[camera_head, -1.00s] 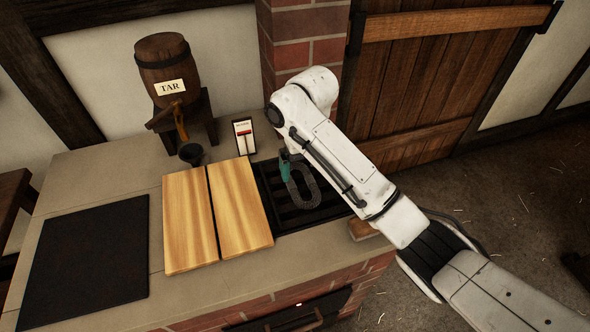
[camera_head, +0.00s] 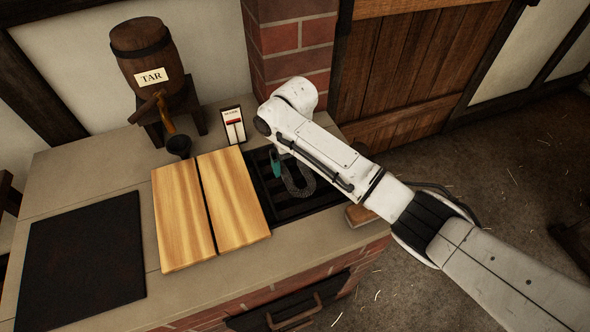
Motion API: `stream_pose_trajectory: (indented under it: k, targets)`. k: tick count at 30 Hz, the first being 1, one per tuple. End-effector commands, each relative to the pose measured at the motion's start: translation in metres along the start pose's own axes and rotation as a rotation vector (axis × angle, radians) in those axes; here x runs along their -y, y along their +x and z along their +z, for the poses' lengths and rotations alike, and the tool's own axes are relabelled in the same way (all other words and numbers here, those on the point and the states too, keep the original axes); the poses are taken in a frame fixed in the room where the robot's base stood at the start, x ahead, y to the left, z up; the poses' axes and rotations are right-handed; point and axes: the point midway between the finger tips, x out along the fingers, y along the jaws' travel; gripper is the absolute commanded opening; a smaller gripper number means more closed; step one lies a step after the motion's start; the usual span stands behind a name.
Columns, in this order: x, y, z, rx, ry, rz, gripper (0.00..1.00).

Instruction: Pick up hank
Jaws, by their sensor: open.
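Two wooden boards (camera_head: 209,208) lie left of the grate, with a dark mat (camera_head: 86,252) further left. A tar barrel (camera_head: 148,55) on a stand, a black cup (camera_head: 179,146) and a small gauge (camera_head: 233,126) stand behind. A brown block (camera_head: 360,215) sits at the right edge.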

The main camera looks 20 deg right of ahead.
Motion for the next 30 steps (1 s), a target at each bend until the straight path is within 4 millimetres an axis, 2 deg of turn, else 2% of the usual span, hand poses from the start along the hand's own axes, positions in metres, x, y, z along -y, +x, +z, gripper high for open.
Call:
stream_pose_trajectory:
  k: [3,6,13,29,30]
  targets:
    - [-0.001,0.015,0.000,0.001,0.001,0.002,1.00]
    - [-0.001,0.021,0.000,-0.001,0.001,0.001,1.00]
    - [0.000,0.022,0.000,-0.001,0.000,0.001,1.00]
    - [0.000,0.022,0.000,-0.001,0.000,0.001,0.52]
    - [0.000,0.022,0.000,-0.001,0.000,0.001,0.47]
